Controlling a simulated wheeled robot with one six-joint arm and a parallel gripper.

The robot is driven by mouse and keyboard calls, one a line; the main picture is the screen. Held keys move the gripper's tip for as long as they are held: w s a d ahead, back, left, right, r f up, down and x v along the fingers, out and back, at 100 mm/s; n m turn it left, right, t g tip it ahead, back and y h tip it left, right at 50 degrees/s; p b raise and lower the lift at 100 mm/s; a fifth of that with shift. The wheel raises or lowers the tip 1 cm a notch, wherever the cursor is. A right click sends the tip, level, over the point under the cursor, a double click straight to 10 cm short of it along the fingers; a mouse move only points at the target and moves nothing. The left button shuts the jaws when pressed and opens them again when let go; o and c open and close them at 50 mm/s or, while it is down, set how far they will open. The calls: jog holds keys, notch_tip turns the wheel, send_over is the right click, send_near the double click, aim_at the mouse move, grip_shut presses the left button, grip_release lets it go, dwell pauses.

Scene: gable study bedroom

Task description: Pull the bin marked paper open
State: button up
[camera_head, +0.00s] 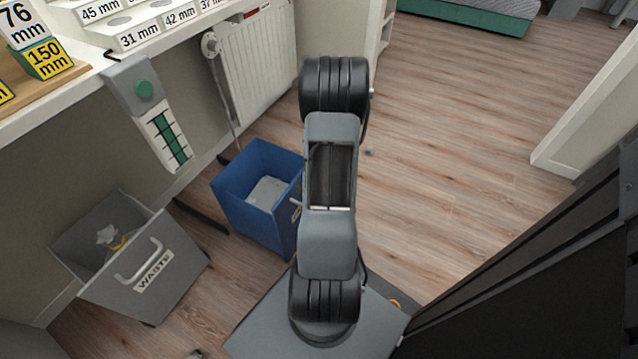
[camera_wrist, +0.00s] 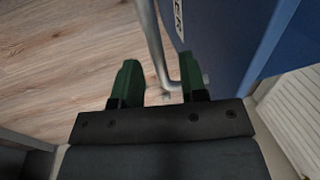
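The blue bin (camera_head: 243,205) stands under the desk, left of my arm in the head view. Its top is open and pale paper (camera_head: 267,193) shows inside. My arm covers most of its front and its handle there. In the wrist view the blue front (camera_wrist: 225,45) is at the right, with part of a white label (camera_wrist: 178,22) ending in "ER". A grey bar handle (camera_wrist: 155,45) runs down and bends towards that front. My gripper (camera_wrist: 158,85) is open, its green fingers apart on either side of the handle's lower end. Contact cannot be told.
A grey bin marked WASTE (camera_head: 150,300) stands tilted out at the left. The desk (camera_head: 95,85) with labelled blocks is above, and a radiator (camera_head: 258,65) is behind. A dark panel (camera_head: 560,270) is at the right. The wooden floor (camera_head: 450,150) beyond my arm is clear.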

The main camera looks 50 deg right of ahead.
notch_tip(320, 180, up, 14)
jog(key=s+p, duration=0.2)
jog(key=p, duration=0.4)
jog(key=shift+s+d+f, duration=0.2)
jog(key=shift+s+f, duration=0.05)
jog(key=shift+s, duration=0.1)
jog(key=w+a+r+n+p, duration=0.35)
jog(key=a+r+p, duration=0.35)
jog(key=r, duration=0.5)
jog(key=w+a+r+n+p, duration=0.35)
jog(key=a+r+p, duration=0.4)
jog(key=r, duration=0.55)
jog(key=s+a+r+n+p, duration=0.2)
jog(key=a+r+n+p, duration=0.2)
jog(key=a+r+p, duration=0.3)
jog(key=s+a+r+n+t+p, duration=0.1)
jog(key=s+a+r+n+p, duration=0.2)
jog(key=r, duration=1.3)
jog(key=a+n+p, duration=0.2)
jog(key=a+p, duration=0.3)
jog(key=a, duration=0.1)
jog(key=shift+s, duration=0.15)
